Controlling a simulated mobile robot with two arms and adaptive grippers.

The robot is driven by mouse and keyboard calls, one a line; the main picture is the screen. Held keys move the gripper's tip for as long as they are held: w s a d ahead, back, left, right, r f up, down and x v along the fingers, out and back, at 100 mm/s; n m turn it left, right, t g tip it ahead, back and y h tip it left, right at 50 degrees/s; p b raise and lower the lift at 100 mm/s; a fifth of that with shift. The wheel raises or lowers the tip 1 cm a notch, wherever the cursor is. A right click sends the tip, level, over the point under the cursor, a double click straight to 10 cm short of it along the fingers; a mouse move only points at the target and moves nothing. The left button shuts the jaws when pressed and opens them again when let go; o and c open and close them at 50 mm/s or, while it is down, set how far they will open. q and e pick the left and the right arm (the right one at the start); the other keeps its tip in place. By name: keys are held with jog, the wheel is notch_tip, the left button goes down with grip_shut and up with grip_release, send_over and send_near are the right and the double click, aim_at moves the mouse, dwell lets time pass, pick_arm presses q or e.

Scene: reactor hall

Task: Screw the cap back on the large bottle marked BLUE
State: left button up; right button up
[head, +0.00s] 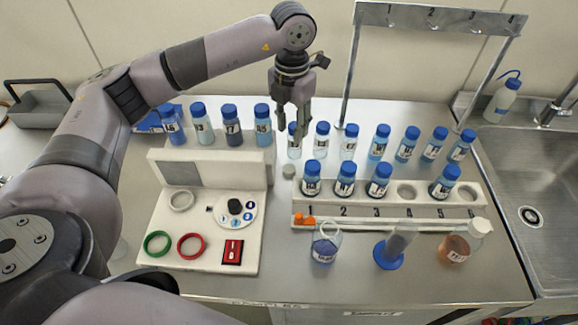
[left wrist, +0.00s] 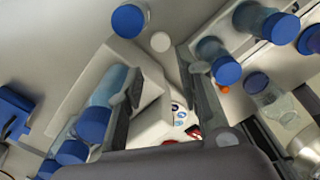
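No mark reading BLUE can be made out on any bottle. A squat round flask with blue liquid (head: 324,246) stands at the bench front, its label too small to read. A small pale round piece (head: 289,171) sits on the bench left of the front rack; it may be a cap, and a pale disc shows in the left wrist view (left wrist: 160,41). My left gripper (head: 292,127) points down above the bench, by a blue-capped bottle (head: 294,146). Its fingers are apart with nothing between them in the left wrist view (left wrist: 165,95). My right gripper is not in view.
Several blue-capped bottles stand behind. A white numbered rack (head: 385,220) holds several more, with an empty hole at 4. A white board (head: 190,255) carries rings and a dial. A cylinder with blue base (head: 390,252) and an amber flask (head: 455,249) stand front right, near the sink (head: 540,200).

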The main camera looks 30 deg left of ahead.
pick_arm(q)
jog(key=p, duration=0.2)
send_over(290, 167)
notch_tip(290, 167, down, 8)
jog(key=shift+d+r, duration=0.1)
jog(key=shift+f+p, duration=0.4)
jog(key=shift+p, duration=0.1)
notch_tip(290, 167, down, 4)
jog(key=shift+s+r+p, duration=0.1)
jog(key=shift+r+p, duration=0.05)
jog(key=shift+p, duration=0.7)
jog(key=shift+f, duration=0.4)
jog(key=shift+c, duration=0.5)
jog(key=shift+c, duration=1.2)
